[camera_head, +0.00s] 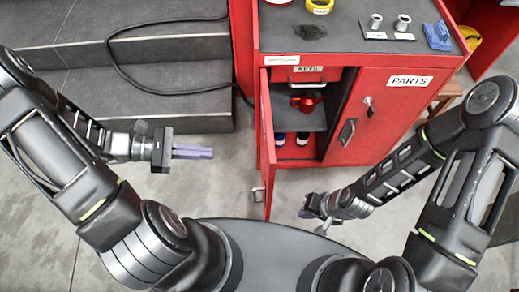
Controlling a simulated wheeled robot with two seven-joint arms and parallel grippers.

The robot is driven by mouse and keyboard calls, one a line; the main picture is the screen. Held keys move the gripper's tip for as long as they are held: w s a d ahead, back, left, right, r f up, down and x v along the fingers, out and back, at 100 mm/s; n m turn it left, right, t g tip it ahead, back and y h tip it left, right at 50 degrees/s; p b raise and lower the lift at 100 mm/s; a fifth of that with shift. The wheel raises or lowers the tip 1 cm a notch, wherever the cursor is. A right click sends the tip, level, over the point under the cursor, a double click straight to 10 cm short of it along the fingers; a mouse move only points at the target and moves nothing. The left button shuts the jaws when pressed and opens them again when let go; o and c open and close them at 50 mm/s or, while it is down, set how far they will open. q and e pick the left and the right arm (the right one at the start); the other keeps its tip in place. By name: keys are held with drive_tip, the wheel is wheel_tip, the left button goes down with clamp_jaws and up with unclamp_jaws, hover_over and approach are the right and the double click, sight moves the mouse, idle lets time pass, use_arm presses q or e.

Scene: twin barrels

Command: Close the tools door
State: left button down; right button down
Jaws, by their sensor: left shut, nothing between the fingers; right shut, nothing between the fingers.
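The red cabinet (400,110) stands at the centre right. Its left door (268,165), which I take to be the tools door, stands open toward me and shows nearly edge-on. Its label is hidden; a handle (258,189) shows on its left side. Inside the compartment, a red object (306,101) sits on a shelf, with small blue-and-red items below. My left gripper (210,152) is shut and empty, to the left of the door and apart from it. My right gripper (306,212) is shut and empty, low, to the right of the door's near edge.
The door marked PARTS (385,110) is closed, and a KEYS drawer (308,76) sits above the open compartment. Small items, including a blue cloth (437,36), lie on the cabinet top. Dark steps (170,85) with a black cable stand at the left. The floor before the cabinet is clear.

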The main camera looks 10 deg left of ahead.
use_arm(q)
drive_tip(key=shift+d+r, duration=0.1)
drive_tip(key=shift+r, duration=0.05)
drive_tip(key=shift+d, duration=0.1)
drive_tip(key=r+x, duration=0.1)
drive_tip(key=x, duration=1.2)
drive_tip(key=shift+d+p, duration=0.45)
drive_tip(key=shift+d, duration=0.05)
